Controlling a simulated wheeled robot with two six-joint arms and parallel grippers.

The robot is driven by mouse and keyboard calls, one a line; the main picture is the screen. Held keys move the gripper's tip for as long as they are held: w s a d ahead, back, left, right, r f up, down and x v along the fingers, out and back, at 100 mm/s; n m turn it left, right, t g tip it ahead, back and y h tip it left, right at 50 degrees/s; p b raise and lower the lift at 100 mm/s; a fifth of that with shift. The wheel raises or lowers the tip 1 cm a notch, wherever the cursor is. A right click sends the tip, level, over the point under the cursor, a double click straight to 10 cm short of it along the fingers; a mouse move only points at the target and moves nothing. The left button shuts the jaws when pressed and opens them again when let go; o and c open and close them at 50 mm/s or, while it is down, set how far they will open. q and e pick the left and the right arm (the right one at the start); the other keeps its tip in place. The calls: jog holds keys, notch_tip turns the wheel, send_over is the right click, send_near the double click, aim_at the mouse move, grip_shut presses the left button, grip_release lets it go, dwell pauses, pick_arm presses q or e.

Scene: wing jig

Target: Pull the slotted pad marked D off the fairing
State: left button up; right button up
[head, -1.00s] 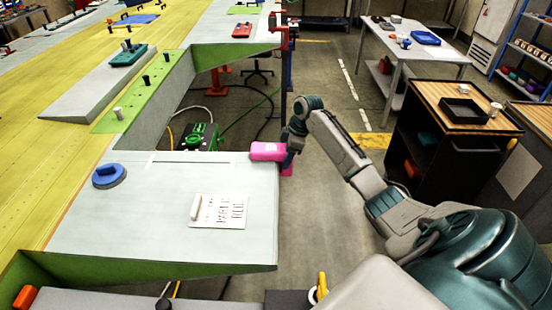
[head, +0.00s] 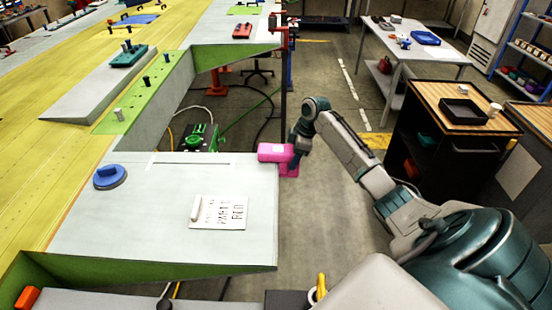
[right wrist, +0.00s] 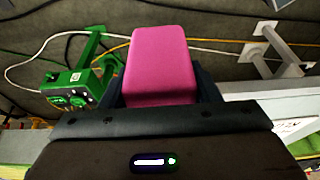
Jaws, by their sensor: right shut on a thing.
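The pink pad (head: 274,152) is at the right edge of the pale grey fairing panel (head: 150,235), near its far corner. In the picture its left part overlaps the panel edge and the rest stands out over the gap. A pale mark on it is too small to read. My right gripper (head: 293,153) is shut on the pad from the right. In the right wrist view the pad (right wrist: 160,65) sits between the dark fingers. Its slot is hidden, and I cannot tell whether the pad touches the panel. My left gripper is not in view.
A blue round-based handle (head: 109,176) and a white note card (head: 218,212) lie on the panel. A dark post (head: 284,90) stands just beyond the pad. A green device (head: 200,138) with cables is behind the panel. Open floor lies to the right, before a black cart (head: 440,150).

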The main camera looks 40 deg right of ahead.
jog(key=shift+s+d, duration=0.95)
jog(key=shift+d, duration=0.15)
jog(key=shift+s+d, duration=0.9)
jog(key=shift+d, duration=0.2)
